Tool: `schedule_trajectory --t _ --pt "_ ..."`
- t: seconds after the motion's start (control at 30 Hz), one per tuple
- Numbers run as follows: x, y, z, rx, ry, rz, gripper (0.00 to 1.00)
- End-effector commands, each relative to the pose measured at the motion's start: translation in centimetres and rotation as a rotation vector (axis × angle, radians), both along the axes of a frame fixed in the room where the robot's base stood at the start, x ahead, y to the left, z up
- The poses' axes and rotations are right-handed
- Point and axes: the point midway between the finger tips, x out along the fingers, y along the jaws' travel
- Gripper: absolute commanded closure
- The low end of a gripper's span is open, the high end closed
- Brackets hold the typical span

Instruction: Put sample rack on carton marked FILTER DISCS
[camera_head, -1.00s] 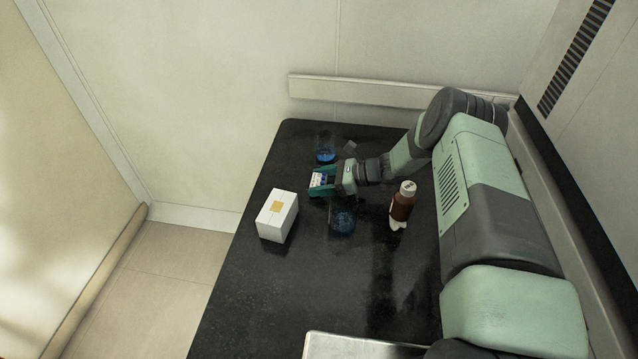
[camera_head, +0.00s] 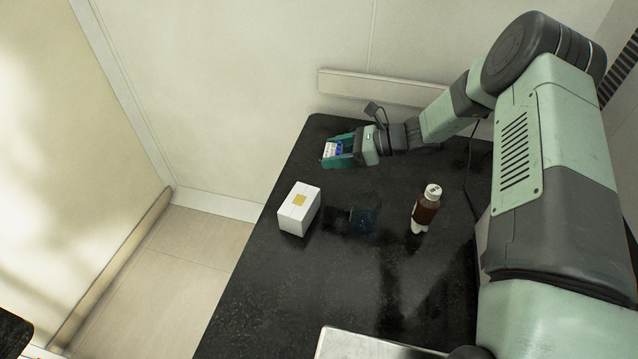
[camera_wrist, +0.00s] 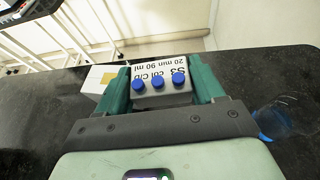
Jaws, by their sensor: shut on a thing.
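The sample rack (camera_head: 332,149) is a small grey block with a white label and blue caps. In the wrist view the rack (camera_wrist: 160,92) sits between my gripper's teal fingers, and its label reads "S3 cal C/D 20 min 90 ml". My gripper (camera_head: 338,152) is shut on the rack, behind and to the right of the carton and apart from it. A white carton (camera_head: 296,213) with a yellow patch on top stands on the dark bench; no FILTER DISCS lettering is readable. Part of the carton (camera_wrist: 90,79) shows behind the left finger.
A beaker of blue liquid (camera_head: 362,219) stands right of the carton. A brown bottle with a white cap (camera_head: 426,208) stands further right. A metal tray (camera_head: 350,345) is at the front. The dark bench (camera_head: 270,290) is clear in front of the carton.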

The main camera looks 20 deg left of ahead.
Motion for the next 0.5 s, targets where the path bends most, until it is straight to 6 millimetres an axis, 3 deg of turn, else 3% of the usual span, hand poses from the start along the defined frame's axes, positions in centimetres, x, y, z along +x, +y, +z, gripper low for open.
schedule_trajectory --t 0.1,0.3,0.4,0.5 --pt "-3.7 2.5 2.3 0.001 0.000 0.109 0.63" --pt "-9.0 5.1 4.8 -0.001 -0.003 0.256 0.63" --pt "-10.4 5.5 5.1 -0.001 -0.002 0.293 0.63" --pt "-10.9 5.7 3.8 -0.001 0.000 0.307 0.63"
